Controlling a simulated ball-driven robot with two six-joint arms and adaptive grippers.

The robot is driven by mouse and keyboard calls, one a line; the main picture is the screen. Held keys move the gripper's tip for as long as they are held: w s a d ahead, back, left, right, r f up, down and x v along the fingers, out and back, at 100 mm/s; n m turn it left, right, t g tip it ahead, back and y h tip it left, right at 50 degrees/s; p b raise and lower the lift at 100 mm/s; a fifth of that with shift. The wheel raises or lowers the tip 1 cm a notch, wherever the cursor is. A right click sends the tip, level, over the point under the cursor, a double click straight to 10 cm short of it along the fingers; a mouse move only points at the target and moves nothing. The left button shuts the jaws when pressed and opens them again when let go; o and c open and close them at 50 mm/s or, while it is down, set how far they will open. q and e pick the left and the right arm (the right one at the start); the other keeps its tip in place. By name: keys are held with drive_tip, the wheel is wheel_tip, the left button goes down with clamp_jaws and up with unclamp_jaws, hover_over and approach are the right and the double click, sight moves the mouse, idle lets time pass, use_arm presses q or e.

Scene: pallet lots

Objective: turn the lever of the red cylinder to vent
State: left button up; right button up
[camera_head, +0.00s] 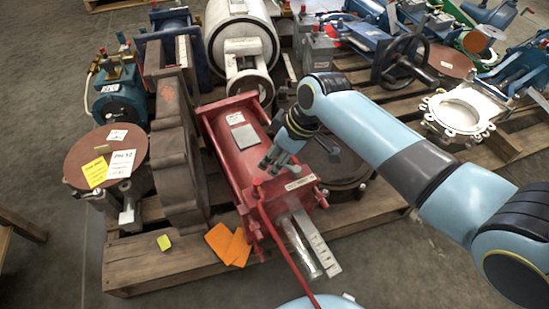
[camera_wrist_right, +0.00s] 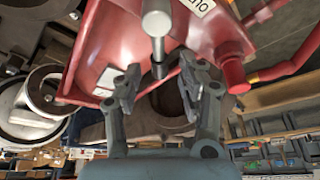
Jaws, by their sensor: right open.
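The red cylinder (camera_head: 240,150) lies on a wooden pallet in the middle of the head view, with a pale label (camera_head: 299,183) at its near end. A thin red rod (camera_head: 288,254) runs from that end toward the bottom edge; I cannot tell if it is the lever. My right gripper (camera_head: 269,164) is open, just above the near end. In the right wrist view, the gripper (camera_wrist_right: 158,88) has its fingers apart below the red body (camera_wrist_right: 110,40). A grey metal stem (camera_wrist_right: 157,28) reaches down between them in the picture; contact is unclear. The vent marking is not readable. My left gripper is not in view.
A brown cast block (camera_head: 175,150) stands close left of the cylinder. Orange cards (camera_head: 229,245) lie on the pallet (camera_head: 150,272) in front. A white vessel (camera_head: 240,28) and a blue valve with a handwheel (camera_head: 402,60) are behind. Open floor lies left.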

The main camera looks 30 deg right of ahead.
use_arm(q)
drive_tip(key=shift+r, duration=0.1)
use_arm(e)
clamp_jaws()
idle(0.4)
